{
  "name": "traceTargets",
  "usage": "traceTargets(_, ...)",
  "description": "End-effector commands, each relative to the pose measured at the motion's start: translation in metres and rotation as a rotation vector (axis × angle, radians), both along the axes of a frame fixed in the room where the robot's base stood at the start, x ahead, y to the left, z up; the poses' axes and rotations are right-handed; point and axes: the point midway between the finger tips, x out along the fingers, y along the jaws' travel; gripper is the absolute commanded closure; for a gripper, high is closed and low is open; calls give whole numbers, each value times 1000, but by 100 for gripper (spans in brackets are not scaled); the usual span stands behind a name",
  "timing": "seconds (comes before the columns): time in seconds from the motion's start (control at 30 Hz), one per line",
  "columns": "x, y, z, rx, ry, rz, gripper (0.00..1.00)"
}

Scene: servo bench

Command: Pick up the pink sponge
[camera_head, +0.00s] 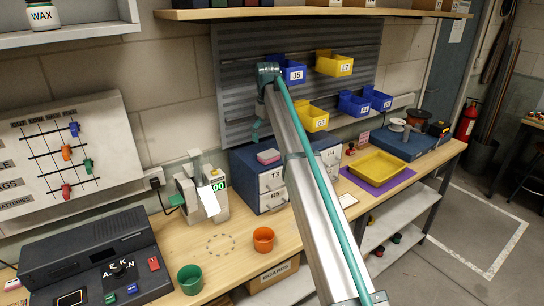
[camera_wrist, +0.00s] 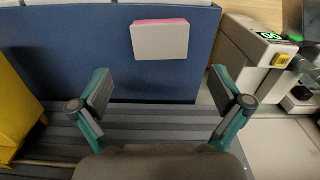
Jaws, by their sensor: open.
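The pink sponge (camera_head: 268,156) lies on the blue drawer cabinet's top, near its left end, in the head view. In the wrist view the sponge (camera_wrist: 160,40) shows a pale grey broad face with a thin pink edge. My gripper (camera_wrist: 167,85) is open and empty, its two fingers wide apart. The sponge sits beyond the fingertips in that view, between their lines and apart from both. In the head view my gripper (camera_head: 256,131) is small and partly hidden by my arm, in front of the louvred panel and above the sponge.
The blue drawer cabinet (camera_head: 243,175) stands against the louvred panel (camera_head: 235,85). Blue and yellow bins (camera_head: 334,63) hang on the panel. A yellow tray (camera_head: 377,168) lies to the right.

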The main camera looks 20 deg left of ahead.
Motion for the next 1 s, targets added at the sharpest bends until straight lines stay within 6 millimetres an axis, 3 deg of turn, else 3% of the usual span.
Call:
traceTargets(0.13, -1, -1, -17, 1, 1, 0, 0)
traceTargets(0.37, 0, 1, -30, 0, 2, -1, 0)
traceTargets(0.7, 0, 3, -70, 1, 2, -1, 0)
traceTargets(0.93, 1, 3, -74, 1, 0, -1, 0)
traceTargets(1.0, 1, 3, -74, 1, 0, -1, 10)
